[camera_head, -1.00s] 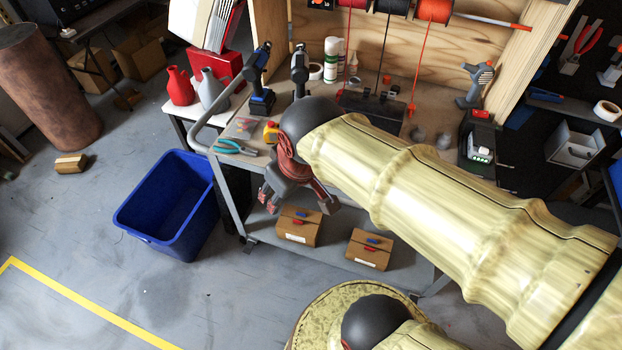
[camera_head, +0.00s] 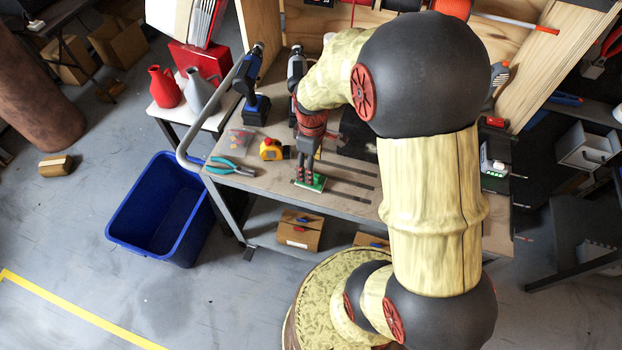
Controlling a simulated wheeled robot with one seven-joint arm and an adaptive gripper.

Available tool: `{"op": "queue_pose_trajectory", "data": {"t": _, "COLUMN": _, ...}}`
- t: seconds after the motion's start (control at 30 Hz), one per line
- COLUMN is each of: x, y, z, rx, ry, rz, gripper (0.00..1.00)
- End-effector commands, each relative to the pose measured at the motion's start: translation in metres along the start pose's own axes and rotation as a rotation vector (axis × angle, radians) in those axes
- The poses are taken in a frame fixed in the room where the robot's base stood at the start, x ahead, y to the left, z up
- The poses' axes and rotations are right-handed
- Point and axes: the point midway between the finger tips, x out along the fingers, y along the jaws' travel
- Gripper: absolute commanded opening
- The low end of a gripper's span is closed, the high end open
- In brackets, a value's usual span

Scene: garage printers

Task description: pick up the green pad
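The green pad (camera_head: 318,184) lies flat on the grey workbench top near its front edge, to the right of the pliers and the tape measure. My gripper (camera_head: 305,178) points down over the pad's left part, with its fingertips at or just above it. The fingers hide part of the pad. They look close together, but whether they are apart, shut or touching the pad is too small to tell.
A yellow tape measure (camera_head: 271,150) and teal pliers (camera_head: 230,167) lie left of my gripper. A blue-black drill (camera_head: 255,105) stands behind them. A blue bin (camera_head: 160,210) is on the floor at left. My arm covers much of the bench's right side.

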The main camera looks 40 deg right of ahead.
Motion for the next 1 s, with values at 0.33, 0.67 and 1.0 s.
{"op": "queue_pose_trajectory", "data": {"t": 0.33, "x": 0.044, "y": -0.005, "z": -0.001, "rx": 0.000, "ry": -0.001, "rz": -0.001, "gripper": 0.62}}
{"op": "queue_pose_trajectory", "data": {"t": 0.67, "x": 0.049, "y": -0.004, "z": -0.001, "rx": 0.001, "ry": 0.001, "rz": 0.001, "gripper": 0.60}}
{"op": "queue_pose_trajectory", "data": {"t": 1.0, "x": 0.049, "y": -0.004, "z": -0.001, "rx": 0.001, "ry": 0.001, "rz": 0.001, "gripper": 0.41}}
